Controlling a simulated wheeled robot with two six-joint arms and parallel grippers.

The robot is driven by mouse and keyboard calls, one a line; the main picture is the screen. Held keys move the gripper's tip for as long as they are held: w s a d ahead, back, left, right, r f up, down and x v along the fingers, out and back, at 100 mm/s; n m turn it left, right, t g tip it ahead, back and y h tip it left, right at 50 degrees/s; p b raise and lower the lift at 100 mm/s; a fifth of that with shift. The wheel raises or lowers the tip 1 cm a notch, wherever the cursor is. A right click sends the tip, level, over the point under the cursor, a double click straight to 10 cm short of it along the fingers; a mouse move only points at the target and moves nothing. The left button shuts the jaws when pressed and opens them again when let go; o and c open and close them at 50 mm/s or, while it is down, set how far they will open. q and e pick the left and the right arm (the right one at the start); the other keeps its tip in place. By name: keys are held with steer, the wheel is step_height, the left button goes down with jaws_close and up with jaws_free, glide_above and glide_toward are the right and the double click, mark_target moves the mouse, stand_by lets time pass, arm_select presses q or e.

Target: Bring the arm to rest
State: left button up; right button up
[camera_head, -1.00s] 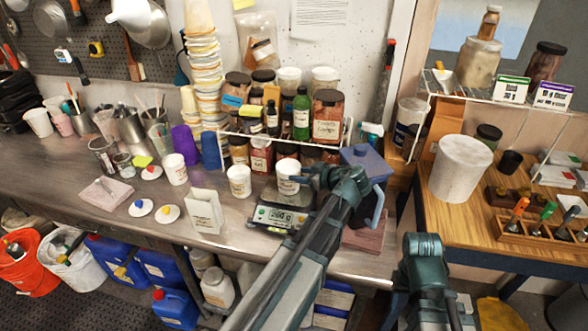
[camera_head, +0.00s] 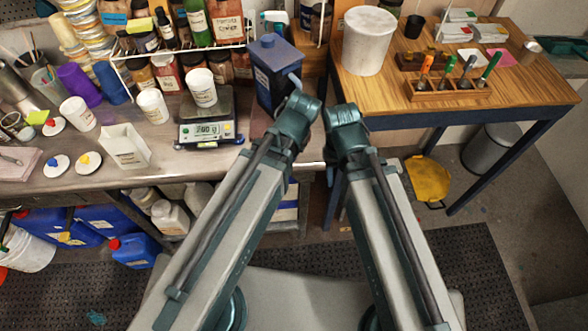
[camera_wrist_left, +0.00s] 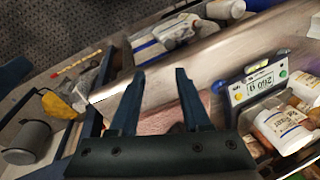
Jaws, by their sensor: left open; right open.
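My left arm comes up from lower left in the head view and ends in a teal joint close to the blue-grey canister (camera_head: 277,75); its gripper is hidden there. In the left wrist view my left gripper (camera_wrist_left: 156,76) is open, with nothing between its fingers. A reddish slab (camera_wrist_left: 162,117) shows beyond them, and the digital scale (camera_wrist_left: 252,86) lies to their right. My right arm stands beside the left in the head view. Only a small dark part of my right gripper (camera_head: 331,173) shows below its joint; it is open, and I see nothing held.
A white cup (camera_head: 201,88) stands at the scale (camera_head: 206,132), with a white carton (camera_head: 126,146) to its left. The wooden side table (camera_head: 480,105) holds a white bucket (camera_head: 369,42) and a tool rack (camera_head: 448,90). Open floor lies at lower right, with a yellow item (camera_head: 428,179).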

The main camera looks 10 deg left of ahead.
arm_select(q)
steer(key=s+d+m, duration=0.1)
steer(key=s+d+m+h, duration=0.1)
steer(key=s+d+m+g, duration=0.1)
steer(key=s+d, duration=0.1)
steer(key=shift+f+h, duration=0.25)
steer(key=shift+h, duration=0.05)
